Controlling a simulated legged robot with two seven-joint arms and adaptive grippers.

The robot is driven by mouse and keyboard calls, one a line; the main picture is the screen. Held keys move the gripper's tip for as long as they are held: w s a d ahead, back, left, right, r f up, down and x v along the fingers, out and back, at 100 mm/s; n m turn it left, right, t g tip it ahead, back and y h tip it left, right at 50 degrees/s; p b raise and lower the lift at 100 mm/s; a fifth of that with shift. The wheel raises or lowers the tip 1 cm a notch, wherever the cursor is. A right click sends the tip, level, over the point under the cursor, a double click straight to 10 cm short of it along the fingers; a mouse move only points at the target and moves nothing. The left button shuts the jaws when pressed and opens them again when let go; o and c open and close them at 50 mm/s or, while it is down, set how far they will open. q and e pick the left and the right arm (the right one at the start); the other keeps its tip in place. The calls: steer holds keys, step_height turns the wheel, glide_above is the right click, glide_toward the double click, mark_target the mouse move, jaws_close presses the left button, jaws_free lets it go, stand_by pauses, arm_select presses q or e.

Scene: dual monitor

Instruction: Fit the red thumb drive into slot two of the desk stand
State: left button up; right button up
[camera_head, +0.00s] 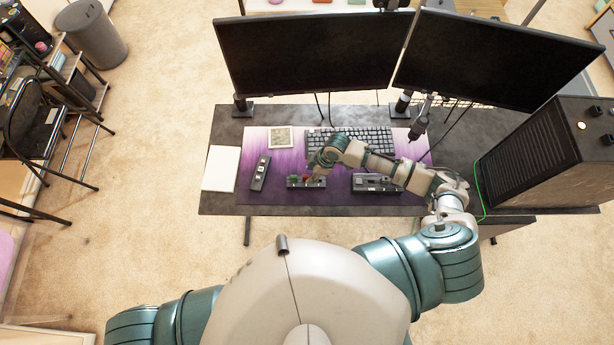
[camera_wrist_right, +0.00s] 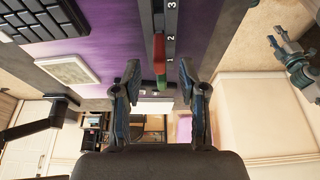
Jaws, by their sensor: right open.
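The desk stand (camera_head: 306,184) is a small dark block on the purple mat, and it shows in the right wrist view (camera_wrist_right: 173,22) with white numbers 1, 2 and 3. The red thumb drive (camera_wrist_right: 159,47) is at the stand beside the marks 1 and 2; I cannot tell how deep it sits. It also shows in the head view (camera_head: 305,177). My right gripper (camera_head: 317,170) is open at the stand. In the right wrist view its fingers (camera_wrist_right: 159,66) are spread on either side of the drive, with visible gaps. My left gripper (camera_wrist_right: 300,65) appears off to the right there; its jaws are unclear.
A green piece (camera_wrist_right: 160,81) stands beside the red drive at the stand's end. A dark bar (camera_head: 260,173) lies left of the stand and a black device (camera_head: 376,183) right of it. The keyboard (camera_head: 350,141) and two monitors (camera_head: 315,58) are behind.

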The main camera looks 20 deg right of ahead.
steer(key=v, duration=0.6)
steer(key=shift+d, duration=0.2)
steer(key=shift+r, duration=0.1)
